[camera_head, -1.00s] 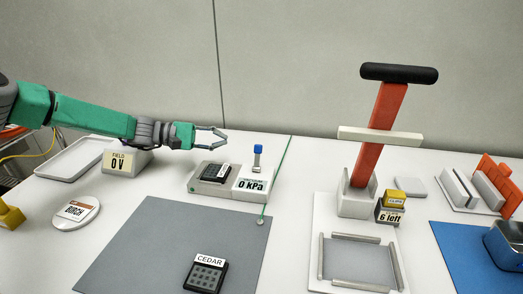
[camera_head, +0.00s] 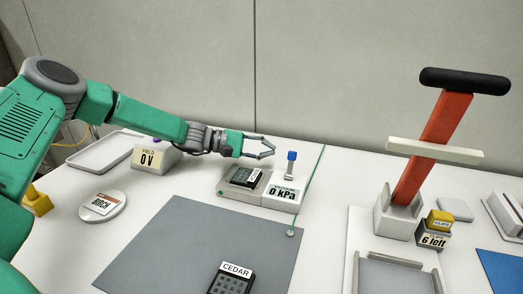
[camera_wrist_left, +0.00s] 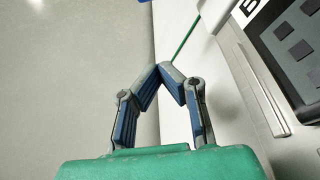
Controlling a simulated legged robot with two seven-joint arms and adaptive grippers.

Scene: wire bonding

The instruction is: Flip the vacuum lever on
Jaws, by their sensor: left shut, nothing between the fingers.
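The vacuum lever (camera_head: 290,167) has a blue cap on a thin grey stem. It stands upright behind the grey vacuum station (camera_head: 230,189), whose label (camera_head: 284,193) reads 0 kPa. My left gripper (camera_head: 273,149) is just left of the blue cap, above the back of the station, apart from the lever in the picture. In the left wrist view its fingertips (camera_wrist_left: 163,71) come together with nothing between them. A bit of blue (camera_wrist_left: 144,2) shows at the top edge there; I cannot tell if it is the cap. My right gripper is out of view.
A dark chip (camera_head: 244,178) lies on the station. A CEDAR chip (camera_head: 232,279) lies on the grey mat (camera_head: 180,220). A FIELD 0 V box (camera_head: 150,160) stands left. A green line (camera_head: 309,185) runs right of the lever. A red-armed press (camera_head: 432,145) stands further right.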

